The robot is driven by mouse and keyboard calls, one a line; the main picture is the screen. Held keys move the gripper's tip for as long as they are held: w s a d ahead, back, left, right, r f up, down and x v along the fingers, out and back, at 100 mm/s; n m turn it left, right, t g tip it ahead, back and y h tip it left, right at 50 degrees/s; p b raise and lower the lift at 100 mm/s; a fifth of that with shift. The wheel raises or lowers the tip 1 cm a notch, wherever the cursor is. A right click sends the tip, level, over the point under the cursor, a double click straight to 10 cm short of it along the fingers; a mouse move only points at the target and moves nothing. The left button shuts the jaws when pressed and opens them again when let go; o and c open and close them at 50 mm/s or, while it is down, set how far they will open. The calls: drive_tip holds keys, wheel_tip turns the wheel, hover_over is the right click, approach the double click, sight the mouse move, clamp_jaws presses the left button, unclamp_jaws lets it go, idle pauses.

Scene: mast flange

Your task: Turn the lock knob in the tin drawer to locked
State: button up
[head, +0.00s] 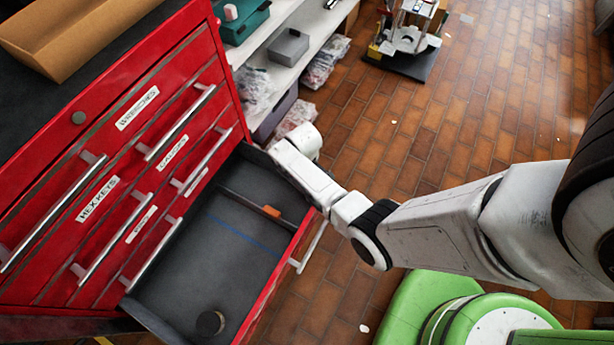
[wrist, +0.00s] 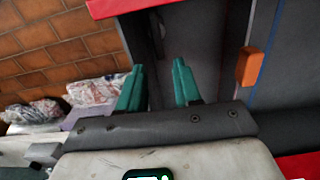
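The open drawer (head: 190,262) of a red tool chest has a dark grey inside. An orange block-like piece (head: 271,211) sits at its thin divider, near the red front; it may be the lock knob, but I cannot tell its setting. In the wrist view the orange piece (wrist: 250,66) is upright, to the right of my fingers. My gripper (wrist: 159,66) has two green fingers, apart, with nothing between them. They are clear of the orange piece. In the head view my white hand is over the drawer's far end and its fingers are hidden.
A short dark cylinder (head: 210,322) stands in the drawer's near end. The red chest (head: 110,150) has several shut drawers with bar handles and a round knob (head: 78,118). A cardboard tray (head: 75,35) is on top. A shelf with bagged goods stands beyond; brick floor lies right.

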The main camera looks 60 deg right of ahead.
drive_tip(key=shift+w+d+r, duration=0.15)
drive_tip(key=shift+r, duration=0.5)
drive_tip(key=shift+f, duration=0.15)
drive_tip(key=shift+a+f, duration=0.1)
drive_tip(key=shift+a, duration=0.1)
drive_tip(key=shift+c, duration=0.8)
drive_tip(key=shift+a+f+n+b, duration=0.25)
drive_tip(key=shift+a+n+b, duration=0.05)
drive_tip(key=shift+n, duration=0.1)
drive_tip(key=shift+c, duration=0.7)
drive_tip(key=a+n+h+b, duration=0.1)
drive_tip(key=n+b, duration=0.1)
drive_tip(key=a+f+n+g+h+b, duration=0.1)
drive_tip(key=a+n, duration=0.1)
drive_tip(key=n, duration=0.1)
drive_tip(key=a+f+n+h+b, duration=0.1)
drive_tip(key=a+n+b, duration=0.1)
drive_tip(key=shift+s+f+g+h+b, duration=0.25)
drive_tip(key=shift+s+g+h+b, duration=0.05)
drive_tip(key=shift+g+h, duration=0.1)
clamp_jaws()
drive_tip(key=a+r+n+t+h+b, duration=0.25)
drive_tip(key=a+n+h+b, duration=0.3)
drive_tip(key=a+n, duration=0.4)
drive_tip(key=d+f+b, duration=0.3)
drive_tip(key=d+f, duration=0.3)
drive_tip(key=d, duration=0.5)
drive_tip(key=shift+d+f+n, duration=0.25)
drive_tip(key=shift+d+n, duration=0.05)
drive_tip(key=shift+n, duration=0.05)
